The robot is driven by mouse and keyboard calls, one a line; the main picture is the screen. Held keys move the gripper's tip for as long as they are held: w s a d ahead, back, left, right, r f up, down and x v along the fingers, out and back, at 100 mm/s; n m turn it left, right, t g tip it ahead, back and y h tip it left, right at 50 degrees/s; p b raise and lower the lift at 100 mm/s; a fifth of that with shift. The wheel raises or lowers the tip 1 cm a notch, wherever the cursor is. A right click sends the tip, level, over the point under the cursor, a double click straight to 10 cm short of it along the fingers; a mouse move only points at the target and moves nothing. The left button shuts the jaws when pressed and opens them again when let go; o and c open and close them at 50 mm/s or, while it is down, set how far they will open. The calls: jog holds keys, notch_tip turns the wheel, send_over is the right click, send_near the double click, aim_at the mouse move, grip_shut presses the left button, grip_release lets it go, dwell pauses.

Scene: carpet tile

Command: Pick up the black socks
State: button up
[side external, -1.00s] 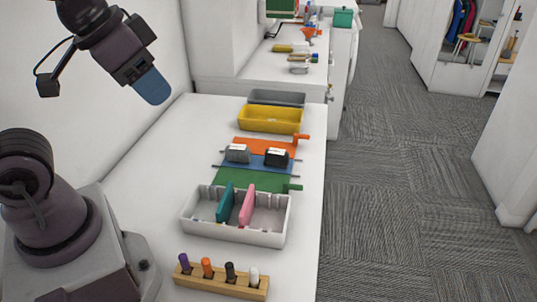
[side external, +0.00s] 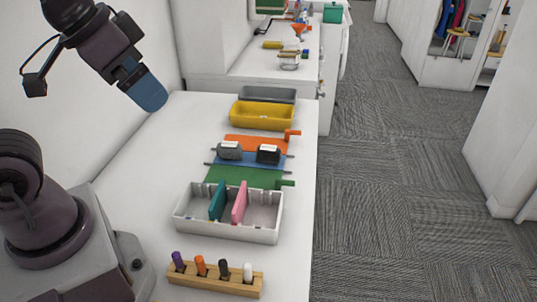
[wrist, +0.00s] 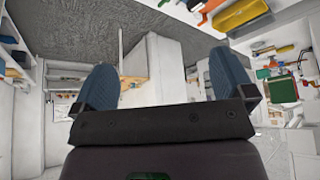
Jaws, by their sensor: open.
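The black socks (side external: 268,155), a small dark bundle with a white band, lie on the blue strip of the flat coloured piece on the white table. A similar grey bundle (side external: 229,151) lies just left of them. My gripper (side external: 148,93) hangs in the air above the table's left side, left of and higher than the socks, touching nothing. In the wrist view, its two blue fingers (wrist: 165,80) are spread wide with nothing between them. I cannot make out the black socks in the wrist view.
A white divided box (side external: 262,232) with teal and pink dividers stands in front of the socks. A wooden holder (side external: 215,281) with several coloured pegs is nearer. A yellow bin (side external: 262,115) and a grey bin (side external: 267,94) stand behind. The table's left side is clear.

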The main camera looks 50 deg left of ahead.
jog(key=m+y, duration=1.2)
jog(key=m, duration=0.6)
send_over(268, 149)
jog(key=s, duration=0.8)
notch_tip(268, 149, down, 17)
jog(key=w+d+f+m+t+h, duration=0.1)
jog(key=f+m, duration=0.2)
jog(key=f, duration=0.1)
jog(key=w+d+f+m+t+h, duration=0.1)
jog(key=w+f+m+t, duration=0.1)
jog(key=f+m, duration=0.1)
jog(key=w+d+f+m+t+h, duration=0.1)
jog(key=f+m, duration=0.2)
jog(key=f, duration=0.2)
jog(key=shift+w+d+f+m+t, duration=0.1)
jog(key=shift+w+f+m+t, duration=0.1)
jog(key=shift+w+m+t, duration=0.15)
jog(key=x, duration=0.3)
jog(key=f+x, duration=0.1)
jog(key=x, duration=0.3)
jog(key=shift+s, duration=0.15)
jog(key=c, duration=0.9)
